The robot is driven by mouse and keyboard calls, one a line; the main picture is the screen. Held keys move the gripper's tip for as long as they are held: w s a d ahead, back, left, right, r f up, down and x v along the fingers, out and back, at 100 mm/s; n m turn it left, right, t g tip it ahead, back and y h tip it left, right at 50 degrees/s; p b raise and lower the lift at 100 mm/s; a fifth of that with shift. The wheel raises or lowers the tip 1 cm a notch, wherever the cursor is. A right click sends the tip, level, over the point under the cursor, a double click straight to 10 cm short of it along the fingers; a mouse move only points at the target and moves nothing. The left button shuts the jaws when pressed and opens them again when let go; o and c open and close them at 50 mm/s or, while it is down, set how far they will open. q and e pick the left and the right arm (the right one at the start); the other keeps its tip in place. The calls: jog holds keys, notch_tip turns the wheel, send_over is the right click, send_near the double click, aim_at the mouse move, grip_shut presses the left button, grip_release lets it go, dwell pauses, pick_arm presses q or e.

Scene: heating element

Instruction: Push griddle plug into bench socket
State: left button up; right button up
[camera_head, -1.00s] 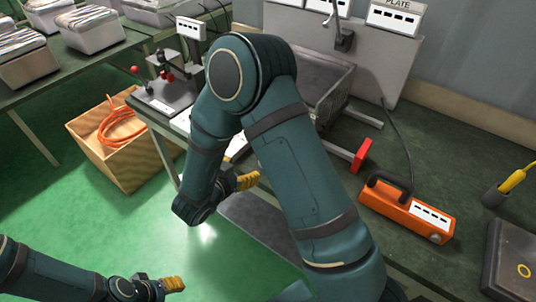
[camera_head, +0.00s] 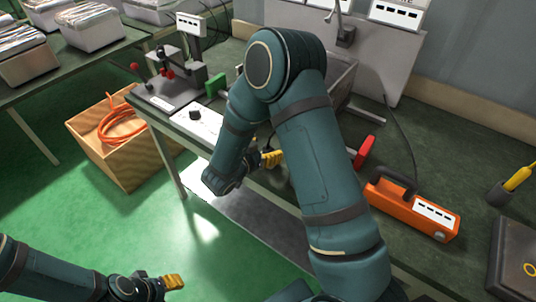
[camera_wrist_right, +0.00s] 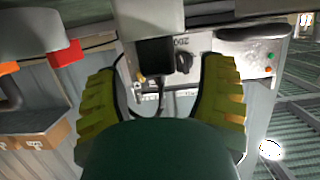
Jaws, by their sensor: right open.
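My right gripper (camera_head: 271,158) is at the bench's front edge. In the right wrist view its two yellow fingers (camera_wrist_right: 160,100) are spread wide apart. A black block (camera_wrist_right: 155,58) with a dark cord, seemingly the griddle plug, lies between and beyond the fingertips; I cannot tell whether they touch it. Behind it is a pale control panel with a dial (camera_wrist_right: 184,60), seemingly the griddle's front. In the head view, a white panel with a black knob (camera_head: 197,118) shows left of my right arm. My left gripper (camera_head: 172,281) is low at the left, its jaw gap unclear. I cannot make out the bench socket.
An orange device with a black handle (camera_head: 412,210) and a red block (camera_head: 364,152) are on the bench right of my arm. A wooden box with orange cable (camera_head: 130,150) stands on the green floor. A lever press (camera_head: 172,82) is at the bench's left end.

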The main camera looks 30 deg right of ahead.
aim_at(266, 149)
jog(key=x, duration=0.3)
jog(key=shift+d+f, duration=0.1)
jog(key=shift+d, duration=0.1)
grip_shut()
jog(key=shift+f, duration=0.1)
